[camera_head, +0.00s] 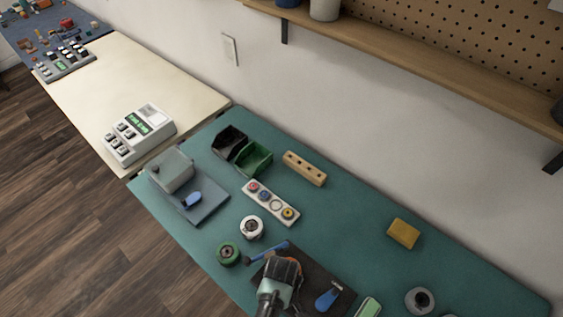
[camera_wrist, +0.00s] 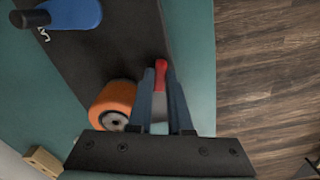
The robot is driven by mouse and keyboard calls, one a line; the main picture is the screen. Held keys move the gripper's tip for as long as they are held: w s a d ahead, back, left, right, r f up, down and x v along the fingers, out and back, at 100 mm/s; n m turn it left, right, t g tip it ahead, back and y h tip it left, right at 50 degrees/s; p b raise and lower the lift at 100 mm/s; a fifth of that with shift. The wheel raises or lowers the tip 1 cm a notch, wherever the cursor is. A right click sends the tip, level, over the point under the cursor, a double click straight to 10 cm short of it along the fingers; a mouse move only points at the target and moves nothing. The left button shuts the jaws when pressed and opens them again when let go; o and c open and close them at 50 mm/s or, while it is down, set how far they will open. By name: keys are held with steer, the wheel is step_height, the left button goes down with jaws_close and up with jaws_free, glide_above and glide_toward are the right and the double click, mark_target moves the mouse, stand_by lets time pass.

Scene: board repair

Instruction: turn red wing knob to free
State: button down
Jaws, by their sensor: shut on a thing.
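The red wing knob (camera_wrist: 162,68) shows in the wrist view near the edge of a dark board (camera_wrist: 120,40). My gripper (camera_wrist: 160,80) is around it, with one finger on each side, shut on the knob. Part of the knob is hidden between the fingers. In the head view my gripper (camera_head: 283,268) is over the dark board and hides the red knob. A blue wing knob (camera_wrist: 70,12) is at the other side of the board, and it also shows in the head view (camera_head: 328,298).
An orange roller (camera_wrist: 113,105) sits close beside my fingers. A blue-handled tool (camera_head: 268,252), a green spool (camera_head: 228,254) and a white spool (camera_head: 251,227) lie near the board. A yellow block (camera_head: 403,233) is farther right. The green mat (camera_head: 350,215) is bare behind the board.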

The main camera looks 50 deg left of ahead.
steer(key=shift+n+p, duration=0.4)
steer(key=shift+n, duration=1.5)
steer(key=shift+a, duration=0.1)
steer(key=c, duration=0.8)
jaws_free()
steer(key=shift+c, duration=0.2)
steer(key=shift+r, duration=0.1)
step_height(320, 180, up, 13)
